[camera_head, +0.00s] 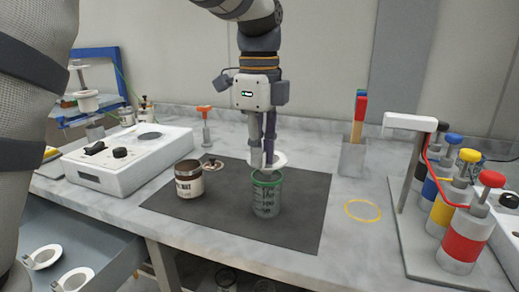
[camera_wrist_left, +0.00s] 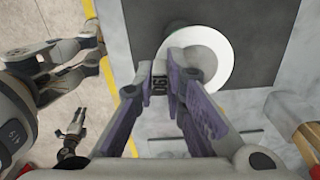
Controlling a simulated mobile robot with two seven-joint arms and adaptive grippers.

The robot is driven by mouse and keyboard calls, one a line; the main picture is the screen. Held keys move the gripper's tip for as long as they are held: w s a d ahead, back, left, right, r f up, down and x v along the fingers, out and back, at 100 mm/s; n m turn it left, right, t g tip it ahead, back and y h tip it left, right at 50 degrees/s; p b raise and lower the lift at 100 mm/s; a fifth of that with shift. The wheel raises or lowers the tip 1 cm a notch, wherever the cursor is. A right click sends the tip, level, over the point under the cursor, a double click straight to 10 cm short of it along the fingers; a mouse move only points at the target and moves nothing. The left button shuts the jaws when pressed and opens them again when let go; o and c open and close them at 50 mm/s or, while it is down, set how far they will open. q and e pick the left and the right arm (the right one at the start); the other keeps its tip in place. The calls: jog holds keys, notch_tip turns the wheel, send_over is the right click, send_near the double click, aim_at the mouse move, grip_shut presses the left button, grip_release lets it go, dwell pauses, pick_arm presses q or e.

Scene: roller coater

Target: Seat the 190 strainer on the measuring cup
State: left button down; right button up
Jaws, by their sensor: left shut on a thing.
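My left gripper (camera_head: 266,160) is above the dark mat, shut on the tab of a white-rimmed strainer (camera_head: 279,159). In the left wrist view, the fingertips (camera_wrist_left: 165,72) grip the tab, which carries sideways print. The strainer's white ring with a grey centre (camera_wrist_left: 193,54) extends beyond them. The clear measuring cup (camera_head: 266,200) with a green rim and dark markings stands upright on the mat. In the head view the strainer shows just above and behind the cup's rim; contact cannot be told. What looks like my right gripper (camera_wrist_left: 73,130) hangs at the left of the wrist view, its jaw state unclear.
A labelled can (camera_head: 189,182) stands on the mat (camera_head: 295,225) left of the cup. A white scale-like device (camera_head: 125,160) is farther left. A yellow ring (camera_head: 363,210), a holder with coloured sticks (camera_head: 353,157) and a rack of coloured bottles (camera_head: 465,235) are right. An open drawer (camera_head: 110,250) holds more strainers.

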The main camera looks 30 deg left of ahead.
pick_arm(q)
jog(key=shift+f, duration=0.35)
dwell(0.3)
jog(key=shift+f, duration=0.65)
jog(key=shift+f, duration=0.1)
jog(key=shift+f, duration=0.55)
jog(key=shift+s+d+f, duration=0.1)
jog(key=shift+s+f, duration=0.05)
jog(key=shift+f, duration=0.45)
jog(key=shift+s+f, duration=0.1)
jog(key=shift+f, duration=0.45)
jog(key=c, duration=1.6)
grip_release()
jog(key=shift+w+f, duration=0.1)
jog(key=shift+w+r, duration=0.1)
jog(key=shift+r, duration=0.25)
